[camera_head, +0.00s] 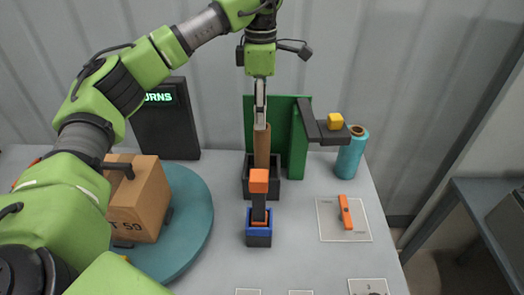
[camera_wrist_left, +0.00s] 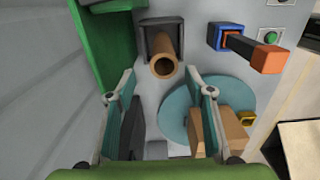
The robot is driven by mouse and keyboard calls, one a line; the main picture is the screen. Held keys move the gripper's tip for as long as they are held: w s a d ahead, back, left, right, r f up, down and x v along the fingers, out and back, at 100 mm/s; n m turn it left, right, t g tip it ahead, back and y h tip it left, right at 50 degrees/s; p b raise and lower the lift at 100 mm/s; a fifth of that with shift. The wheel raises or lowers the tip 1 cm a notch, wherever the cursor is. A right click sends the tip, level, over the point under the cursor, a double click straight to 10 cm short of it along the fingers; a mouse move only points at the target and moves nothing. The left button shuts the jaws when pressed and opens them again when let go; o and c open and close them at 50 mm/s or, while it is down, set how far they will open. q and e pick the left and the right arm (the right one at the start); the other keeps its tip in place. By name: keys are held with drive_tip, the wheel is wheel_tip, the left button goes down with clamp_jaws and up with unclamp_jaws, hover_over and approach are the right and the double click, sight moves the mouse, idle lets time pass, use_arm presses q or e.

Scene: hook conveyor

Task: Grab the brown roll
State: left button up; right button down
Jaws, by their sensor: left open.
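The brown roll (camera_head: 262,147) stands upright in a dark square holder (camera_head: 246,186) in front of the green panel. My left gripper (camera_head: 260,122) points down from above, with its fingertips at about the roll's top end. In the left wrist view the gripper (camera_wrist_left: 161,78) is open, and the hollow end of the brown roll (camera_wrist_left: 164,66) shows between and slightly beyond the fingertips. Nothing is held. Whether the fingertips overlap the roll's top is hard to tell. My right gripper is not in view.
A blue holder with an orange-topped lever (camera_head: 259,182) is in front. A teal roll (camera_head: 350,156) stands right. A cardboard box (camera_head: 148,195) sits on the teal turntable (camera_head: 196,225).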

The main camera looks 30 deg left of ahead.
sight(262, 133)
use_arm(q)
drive_tip(key=shift+w+a+f, duration=0.1)
drive_tip(key=shift+f, duration=1)
drive_tip(key=f, duration=0.1)
drive_tip(key=f+p, duration=0.2)
drive_tip(key=f, duration=0.1)
drive_tip(key=shift+s+d+f, duration=0.1)
drive_tip(key=shift+s+d, duration=0.25)
drive_tip(key=shift+f, duration=0.3)
drive_tip(key=c, duration=1.3)
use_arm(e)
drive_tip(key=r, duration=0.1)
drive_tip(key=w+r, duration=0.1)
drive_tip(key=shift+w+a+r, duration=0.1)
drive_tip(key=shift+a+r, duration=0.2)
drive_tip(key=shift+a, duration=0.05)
